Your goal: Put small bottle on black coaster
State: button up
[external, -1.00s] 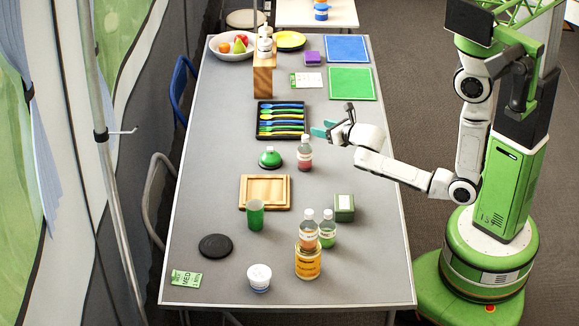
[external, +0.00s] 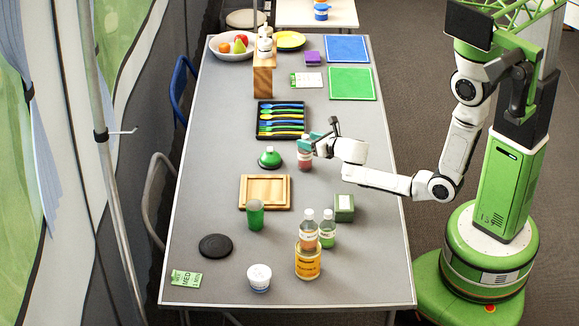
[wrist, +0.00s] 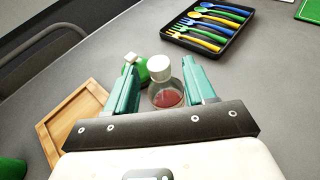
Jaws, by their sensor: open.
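A small clear bottle (external: 304,162) with a white cap and reddish contents stands upright on the grey table. In the wrist view the bottle (wrist: 167,95) is between the two teal fingers of my gripper (wrist: 161,72). My gripper is open, and gaps show on both sides of the bottle. In the external view my gripper (external: 311,143) is at the bottle's upper part and hides some of it. The round black coaster (external: 215,246) lies empty near the table's front left.
A green round flask (external: 270,158) stands just left of the bottle. A cutlery tray (external: 281,137) lies behind.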

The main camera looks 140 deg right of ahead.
jog(key=b+x, duration=0.1)
jog(key=x, duration=0.3)
jog(key=shift+d+f, duration=0.15)
jog(key=shift+f, duration=0.1)
grip_shut()
dwell(0.4)
